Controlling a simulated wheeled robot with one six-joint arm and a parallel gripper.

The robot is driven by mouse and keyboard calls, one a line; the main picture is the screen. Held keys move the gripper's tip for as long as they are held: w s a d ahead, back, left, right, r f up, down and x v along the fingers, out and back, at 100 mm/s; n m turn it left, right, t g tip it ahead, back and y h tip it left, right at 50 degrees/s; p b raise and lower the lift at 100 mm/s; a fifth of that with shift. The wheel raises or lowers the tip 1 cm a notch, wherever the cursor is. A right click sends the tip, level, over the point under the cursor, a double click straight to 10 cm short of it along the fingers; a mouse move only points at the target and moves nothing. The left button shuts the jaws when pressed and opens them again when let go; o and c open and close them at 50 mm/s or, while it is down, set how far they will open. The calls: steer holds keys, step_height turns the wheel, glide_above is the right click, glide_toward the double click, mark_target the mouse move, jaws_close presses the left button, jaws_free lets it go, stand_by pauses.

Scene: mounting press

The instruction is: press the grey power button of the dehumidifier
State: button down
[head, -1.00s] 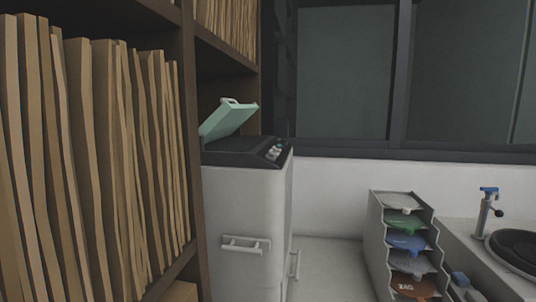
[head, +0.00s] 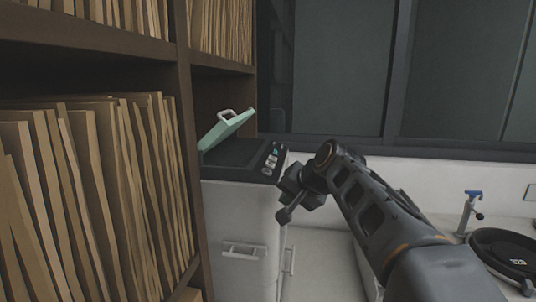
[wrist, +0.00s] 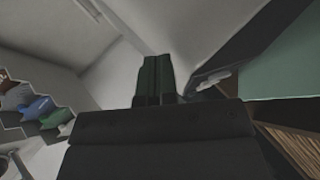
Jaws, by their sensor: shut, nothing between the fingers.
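The dehumidifier (head: 235,220) is a white cabinet with a dark top and a raised pale green lid (head: 228,130); the lid also shows at the right of the wrist view (wrist: 290,65). Its dark control strip (head: 273,162) runs along the top's right edge. Several small light grey buttons and a blue one sit on it; I cannot tell which grey one is the power button. Part of the strip shows blurred in the wrist view (wrist: 212,80). My gripper (head: 284,214) is at the right of the cabinet, near the strip. Its fingers (wrist: 157,62) are together and empty.
A wooden shelf (head: 185,120) full of brown folders stands close on the left of the dehumidifier. A rack of coloured items (wrist: 40,112) shows left in the wrist view. A black round pan (head: 505,252) and a blue-topped tap (head: 470,205) are at the right.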

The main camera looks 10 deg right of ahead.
steer(key=w+d+r+m+t+y+p, duration=0.1)
steer(key=w+r+p, duration=0.1)
steer(key=r, duration=0.5)
steer(key=w+d+r+m+t+p, duration=0.1)
steer(key=w+r, duration=0.2)
steer(key=r, duration=0.5)
steer(key=shift+w+d+r+t+y+p, duration=0.2)
steer(key=shift+r+t+y+p, duration=0.1)
steer(key=shift+y+p, duration=0.1)
steer(key=shift+f, duration=0.1)
steer(key=b, duration=0.1)
glide_above(267, 171)
steer(key=d, duration=0.3)
steer(key=f, duration=0.6)
steer(key=shift+s+f, duration=0.2)
steer(key=shift+s, duration=0.1)
steer(key=shift+w+a+f+b, duration=0.15)
steer(key=shift+a+f+b, duration=0.2)
steer(key=shift+f+b, duration=0.35)
steer(key=shift+f, duration=0.15)
steer(key=shift+w+a+f+b, duration=0.1)
steer(key=shift+a+f+b, duration=0.05)
steer(key=shift+f+b, duration=0.2)
steer(key=shift+a+f+b, duration=0.15)
steer(key=shift+f+b, duration=0.15)
stand_by(0.5)
steer(key=shift+r, duration=0.15)
steer(key=shift+d+r+p, duration=0.3)
steer(key=shift+r+p, duration=0.15)
steer(key=shift+r, duration=0.15)
